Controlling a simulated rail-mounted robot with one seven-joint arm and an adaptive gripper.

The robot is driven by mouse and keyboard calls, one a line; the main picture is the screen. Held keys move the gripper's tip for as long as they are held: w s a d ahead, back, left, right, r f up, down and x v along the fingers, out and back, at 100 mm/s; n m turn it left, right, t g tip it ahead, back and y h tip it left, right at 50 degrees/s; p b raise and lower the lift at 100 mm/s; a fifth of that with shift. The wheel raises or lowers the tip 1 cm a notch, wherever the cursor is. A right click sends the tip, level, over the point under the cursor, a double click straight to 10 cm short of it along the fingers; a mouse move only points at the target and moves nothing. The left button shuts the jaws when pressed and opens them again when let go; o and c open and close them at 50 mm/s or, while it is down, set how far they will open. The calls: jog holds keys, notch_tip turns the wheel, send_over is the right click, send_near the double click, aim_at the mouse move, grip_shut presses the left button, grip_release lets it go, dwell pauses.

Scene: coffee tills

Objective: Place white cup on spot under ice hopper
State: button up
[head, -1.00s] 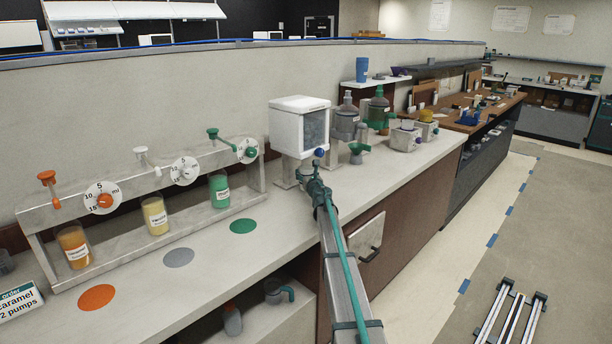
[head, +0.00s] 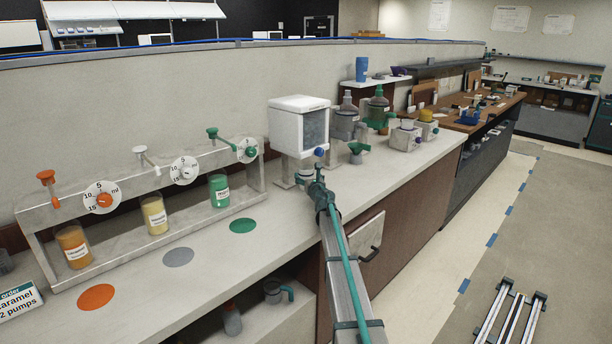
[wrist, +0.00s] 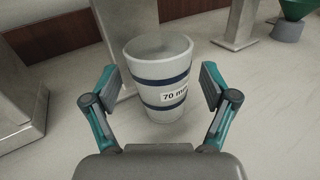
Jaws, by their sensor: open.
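The fingers are spread, with a visible gap on each side of the cup. In the head view my gripper (head: 308,181) is at the foot of the white ice hopper (head: 299,126), which has a dark window and a blue knob. The cup is mostly hidden there by my arm. No marking of the spot under the hopper shows.
Grey hopper supports (wrist: 128,30) stand close behind the cup. A green funnel (head: 358,150) and dispensers are to the right. A syrup rack (head: 140,215) and orange, grey and green discs (head: 243,226) are on the left. The counter between the discs and the hopper is clear.

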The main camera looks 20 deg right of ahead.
jog(key=s, duration=0.6)
jog(key=s+a, duration=0.1)
jog(key=s, duration=0.1)
jog(key=shift+s+a, duration=0.1)
jog(key=shift+s, duration=0.3)
